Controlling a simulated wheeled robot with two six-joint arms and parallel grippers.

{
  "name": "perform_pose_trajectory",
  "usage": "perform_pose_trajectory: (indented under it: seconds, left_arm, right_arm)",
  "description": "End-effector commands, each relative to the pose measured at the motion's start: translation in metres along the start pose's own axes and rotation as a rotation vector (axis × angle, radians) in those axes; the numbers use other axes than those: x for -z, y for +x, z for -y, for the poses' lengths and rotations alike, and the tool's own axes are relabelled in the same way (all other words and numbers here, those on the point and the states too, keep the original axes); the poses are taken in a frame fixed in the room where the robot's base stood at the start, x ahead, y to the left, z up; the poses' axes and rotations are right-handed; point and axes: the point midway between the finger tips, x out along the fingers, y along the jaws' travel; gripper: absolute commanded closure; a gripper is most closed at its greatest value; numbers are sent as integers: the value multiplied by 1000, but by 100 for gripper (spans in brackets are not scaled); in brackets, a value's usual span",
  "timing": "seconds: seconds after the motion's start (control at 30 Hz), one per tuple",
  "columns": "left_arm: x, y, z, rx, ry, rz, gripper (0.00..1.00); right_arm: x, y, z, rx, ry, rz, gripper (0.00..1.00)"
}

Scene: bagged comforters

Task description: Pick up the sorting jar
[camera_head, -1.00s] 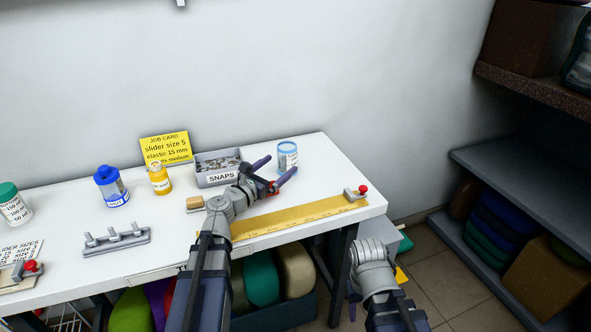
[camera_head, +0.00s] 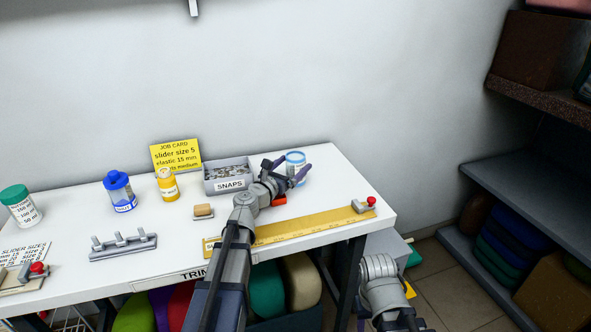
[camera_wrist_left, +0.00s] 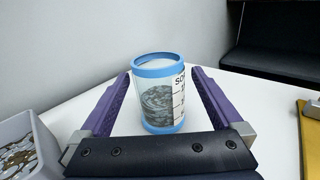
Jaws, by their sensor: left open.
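The sorting jar (camera_head: 296,157) is a small clear jar with light blue rims at the back right of the white table. In the left wrist view the jar (camera_wrist_left: 158,100) stands upright with grey pieces inside and a white label starting "SO". My left gripper (camera_head: 290,170) is open at the jar. In the wrist view its purple fingers (camera_wrist_left: 164,82) lie on either side of the jar with gaps. Of my right arm only links show at the bottom right; its gripper cannot be made out.
A grey snaps bin (camera_head: 229,187) stands left of the jar, close to my left gripper. A yellow ruler (camera_head: 310,228) lies in front. A yellow bottle (camera_head: 167,186), a blue-lidded jar (camera_head: 120,192) and a job card (camera_head: 175,153) are farther left. The wall is behind.

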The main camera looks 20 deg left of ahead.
Motion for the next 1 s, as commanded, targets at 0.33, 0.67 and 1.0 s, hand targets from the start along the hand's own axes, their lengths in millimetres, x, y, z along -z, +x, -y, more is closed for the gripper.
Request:
perform_pose_trajectory:
  seconds: [0.33, 0.67, 1.0]
  left_arm:
    - [-2, 40, -3, 1, 0, 0, 0]
    - [-2, 51, -2, 0, 0, 0, 0]
    - [-2, 51, -2, 0, 0, 0, 37]
  right_arm:
    - [0, -2, 0, 0, 0, 0, 50]
    - [0, -2, 0, 0, 0, 0, 50]
    - [0, -2, 0, 0, 0, 0, 50]
